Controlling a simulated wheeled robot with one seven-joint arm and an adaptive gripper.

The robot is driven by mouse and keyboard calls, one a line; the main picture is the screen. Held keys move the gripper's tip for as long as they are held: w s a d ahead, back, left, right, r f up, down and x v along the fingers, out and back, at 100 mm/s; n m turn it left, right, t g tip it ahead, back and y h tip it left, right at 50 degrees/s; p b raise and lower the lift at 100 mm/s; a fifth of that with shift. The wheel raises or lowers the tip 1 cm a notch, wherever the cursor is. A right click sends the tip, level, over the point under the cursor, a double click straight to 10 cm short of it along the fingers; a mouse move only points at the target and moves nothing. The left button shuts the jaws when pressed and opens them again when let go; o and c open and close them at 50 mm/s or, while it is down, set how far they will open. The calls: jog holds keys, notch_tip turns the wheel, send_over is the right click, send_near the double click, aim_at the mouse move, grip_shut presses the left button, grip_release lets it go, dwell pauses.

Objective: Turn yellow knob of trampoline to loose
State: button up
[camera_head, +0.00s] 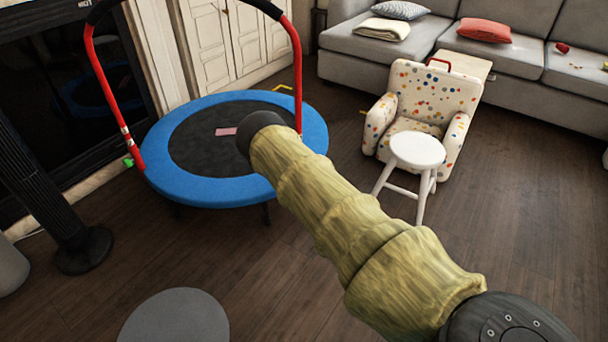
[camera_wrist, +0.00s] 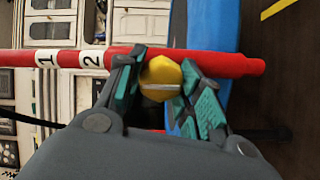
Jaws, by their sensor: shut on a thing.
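The trampoline (camera_head: 180,193) stands on the floor at the left in the head view, with a blue padded rim, a black bed and a red handle bar (camera_head: 95,60). The red bar (camera_wrist: 220,64) crosses the wrist view, with white bands marked 1 and 2. The yellow knob (camera_wrist: 160,79) sits on this bar, right of the 2 band. My gripper (camera_wrist: 160,88) is shut on the yellow knob, a finger on each side. In the head view my arm hides the gripper and this knob. A green knob (camera_head: 128,162) shows on the left leg of the bar.
A white stool (camera_head: 417,150) and a dotted armchair (camera_head: 460,95) stand right of the trampoline. A grey sofa (camera_head: 350,42) lines the back. A dark column (camera_head: 85,250) and a round grey top (camera_head: 175,320) are at the left front. Bare floor lies to the right.

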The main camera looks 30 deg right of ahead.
jog(key=shift+s+f, duration=0.1)
jog(key=o, duration=1)
jog(key=shift+o, duration=0.2)
jog(key=s+a, duration=0.1)
jog(key=s, duration=1.1)
jog(key=shift+a, duration=0.25)
